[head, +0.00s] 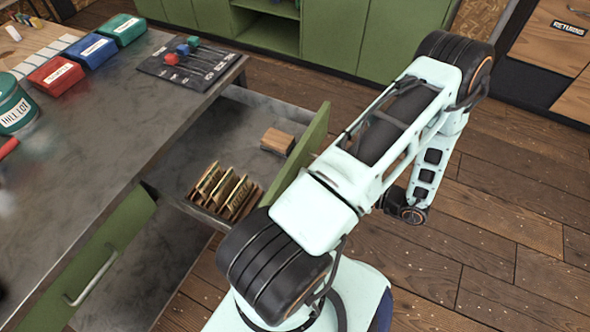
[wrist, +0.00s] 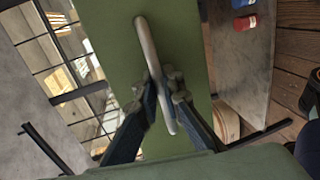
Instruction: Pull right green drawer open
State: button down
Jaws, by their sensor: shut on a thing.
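The right green drawer (head: 308,138) stands pulled well out from the workbench, with its grey interior exposed in the head view. Its green front (wrist: 108,25) fills the middle of the wrist view, with a pale metal bar handle (wrist: 147,45) across it. My gripper (wrist: 166,90) is shut on this handle, one dark finger on each side of the bar. In the head view my gripper and the handle are hidden behind my arm and the drawer front.
Inside the drawer are a slatted wooden rack (head: 228,190) and a small wooden block (head: 277,142). Another green front with a handle (head: 90,280) is at lower left. Red (head: 55,75), blue (head: 91,51) and green (head: 122,29) boxes stand on the worktop. Wooden floor at right is clear.

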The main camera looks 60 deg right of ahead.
jog(key=shift+s, duration=0.55)
jog(key=c, duration=2.1)
grip_release()
jog(key=v, duration=1.2)
jog(key=shift+d, duration=0.1)
